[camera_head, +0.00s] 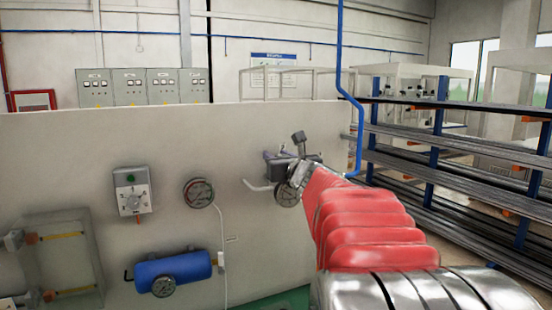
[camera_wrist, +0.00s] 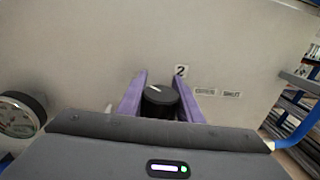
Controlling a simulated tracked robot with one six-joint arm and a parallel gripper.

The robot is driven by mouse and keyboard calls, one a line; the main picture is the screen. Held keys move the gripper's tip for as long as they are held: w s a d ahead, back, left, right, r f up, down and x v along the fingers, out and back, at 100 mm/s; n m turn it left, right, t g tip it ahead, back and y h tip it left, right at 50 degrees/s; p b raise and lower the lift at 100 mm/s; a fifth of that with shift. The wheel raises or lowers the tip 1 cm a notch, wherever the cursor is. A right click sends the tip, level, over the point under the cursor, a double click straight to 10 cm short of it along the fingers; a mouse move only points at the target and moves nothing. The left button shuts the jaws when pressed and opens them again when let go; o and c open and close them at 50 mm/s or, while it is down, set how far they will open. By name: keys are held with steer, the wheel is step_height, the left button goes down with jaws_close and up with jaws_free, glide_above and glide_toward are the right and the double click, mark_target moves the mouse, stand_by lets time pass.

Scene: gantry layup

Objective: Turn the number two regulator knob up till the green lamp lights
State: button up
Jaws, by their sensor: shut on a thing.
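The number two regulator knob (camera_wrist: 160,101) is black with a white pointer mark, in the middle of the wrist view. The mark points up and to the left. My gripper (camera_wrist: 161,88) has a purple finger on each side of it and is shut on it. A label "2" (camera_wrist: 181,71) is on the wall just above right. In the head view my red-sleeved arm reaches a dark regulator (camera_head: 279,157) on the panel and hides the knob. A white control box (camera_head: 134,202) at left carries a dark green lamp (camera_head: 130,178); it looks unlit, but it is small.
A round gauge (camera_head: 199,193) with a white hose hangs left of the regulator. A blue tank (camera_head: 185,268) is lower on the panel (camera_head: 60,150). A blue pipe (camera_head: 339,50) runs down right of my arm, beside racks of long bars (camera_head: 450,175).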

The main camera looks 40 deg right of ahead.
steer(key=shift+d+r+m+g+h, duration=0.1)
steer(key=shift+d+m+g+h, duration=0.15)
steer(key=shift+m+h, duration=0.35)
stand_by(0.3)
steer(key=o, duration=0.8)
steer(key=shift+c, duration=0.2)
steer(key=shift+a, duration=0.1)
